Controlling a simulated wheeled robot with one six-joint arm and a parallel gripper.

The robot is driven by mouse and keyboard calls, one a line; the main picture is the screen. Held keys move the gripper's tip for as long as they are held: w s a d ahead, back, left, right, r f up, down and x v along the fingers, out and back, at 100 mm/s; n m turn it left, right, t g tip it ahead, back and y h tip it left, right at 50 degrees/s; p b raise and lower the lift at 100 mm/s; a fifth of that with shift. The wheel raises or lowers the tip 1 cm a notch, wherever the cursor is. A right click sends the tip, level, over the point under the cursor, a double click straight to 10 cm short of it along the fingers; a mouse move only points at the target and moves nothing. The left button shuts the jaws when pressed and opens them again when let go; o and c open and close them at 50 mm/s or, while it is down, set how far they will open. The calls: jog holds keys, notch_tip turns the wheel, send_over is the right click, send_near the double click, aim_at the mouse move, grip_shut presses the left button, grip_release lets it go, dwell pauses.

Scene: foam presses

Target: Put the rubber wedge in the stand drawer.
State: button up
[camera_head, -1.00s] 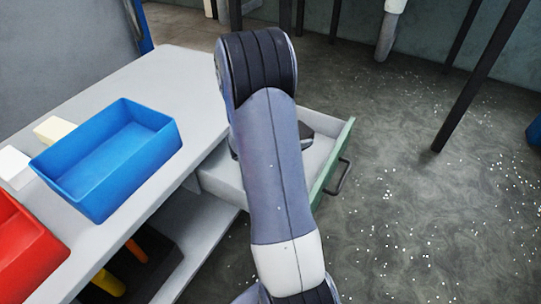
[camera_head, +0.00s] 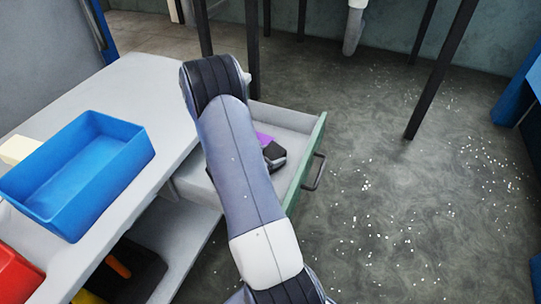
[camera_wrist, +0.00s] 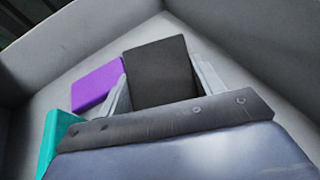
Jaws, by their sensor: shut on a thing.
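The rubber wedge looks like the dark block (camera_wrist: 158,72) in the wrist view. My gripper (camera_wrist: 162,88) is shut on it, one pale finger on each side. The open stand drawer (camera_head: 310,158) has pale walls and a green front with a dark handle. In the wrist view the drawer's inner walls (camera_wrist: 240,35) surround the gripper and wedge, so both are inside it. I cannot tell whether the wedge touches the drawer floor. In the head view my arm hides the wedge and part of the drawer.
A purple block (camera_wrist: 97,84) and a teal block (camera_wrist: 50,140) lie in the drawer beside my gripper. A blue tray (camera_head: 80,175), a red tray (camera_head: 15,278) and a cream block (camera_head: 20,149) are on the grey bench top (camera_head: 150,85). Open floor lies right of the drawer.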

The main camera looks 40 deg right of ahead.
jog(key=shift+f, duration=0.2)
jog(key=o, duration=1.1)
jog(key=shift+r, duration=0.1)
jog(key=shift+o, duration=0.2)
jog(key=shift+r, duration=0.15)
jog(key=shift+a+r, duration=0.1)
jog(key=shift+a, duration=0.15)
jog(key=v, duration=1.1)
jog(key=shift+a+r, duration=0.1)
jog(key=shift+a, duration=0.15)
